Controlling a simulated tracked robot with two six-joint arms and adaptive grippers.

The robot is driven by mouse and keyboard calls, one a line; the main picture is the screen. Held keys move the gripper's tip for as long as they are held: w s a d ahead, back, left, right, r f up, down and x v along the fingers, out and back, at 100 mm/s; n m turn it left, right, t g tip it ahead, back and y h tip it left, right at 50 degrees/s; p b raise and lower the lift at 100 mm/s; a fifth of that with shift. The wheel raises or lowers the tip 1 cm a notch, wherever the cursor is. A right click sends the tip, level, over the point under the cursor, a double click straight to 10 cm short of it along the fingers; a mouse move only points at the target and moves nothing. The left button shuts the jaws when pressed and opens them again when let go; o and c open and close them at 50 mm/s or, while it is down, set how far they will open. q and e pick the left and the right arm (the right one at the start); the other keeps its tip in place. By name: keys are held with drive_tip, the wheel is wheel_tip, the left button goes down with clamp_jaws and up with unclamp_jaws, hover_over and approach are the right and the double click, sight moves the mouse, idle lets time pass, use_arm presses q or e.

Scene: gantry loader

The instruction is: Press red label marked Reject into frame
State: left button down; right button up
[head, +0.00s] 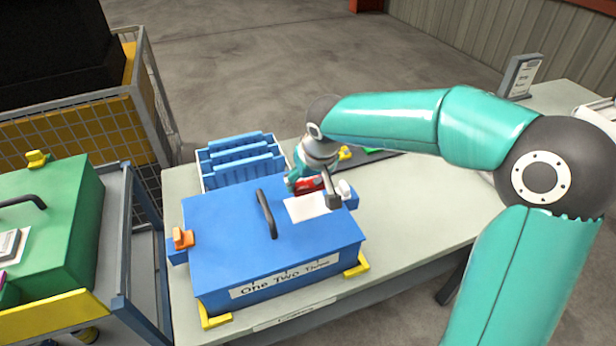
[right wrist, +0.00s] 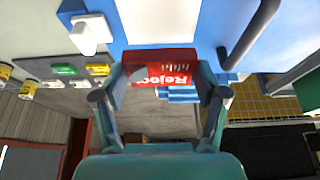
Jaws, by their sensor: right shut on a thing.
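The red label (right wrist: 166,67) reads "Reject", upside down in the right wrist view, and sits between the fingers of my right gripper (right wrist: 168,85). In the head view the red label (head: 308,184) shows partly, at the far edge of a white rectangular area (head: 309,206) on the blue case's lid (head: 225,215). My right gripper (head: 312,182) is shut on it, above the far right part of the lid. The white area also shows in the right wrist view (right wrist: 160,22). Whether the label touches the lid I cannot tell. My left gripper is not in view.
The blue case has a black handle (head: 266,213) and an orange latch (head: 182,239). A white crate with blue dividers (head: 207,183) stands behind it. A green case (head: 60,215) is on a cart at left. The grey table (head: 420,205) is clear to the right.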

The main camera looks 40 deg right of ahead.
sight(307, 205)
wheel_tip(307, 205, down, 4)
drive_tip(key=shift+r+b, duration=0.1)
drive_tip(key=shift+b, duration=1)
drive_tip(key=shift+f+b, duration=0.85)
drive_tip(key=shift+b, duration=0.05)
drive_tip(key=shift+s, duration=0.2)
drive_tip(key=shift+b, duration=0.55)
idle(0.5)
drive_tip(key=shift+f+b, duration=0.35)
drive_tip(key=shift+b, duration=0.15)
drive_tip(key=o, duration=1.1)
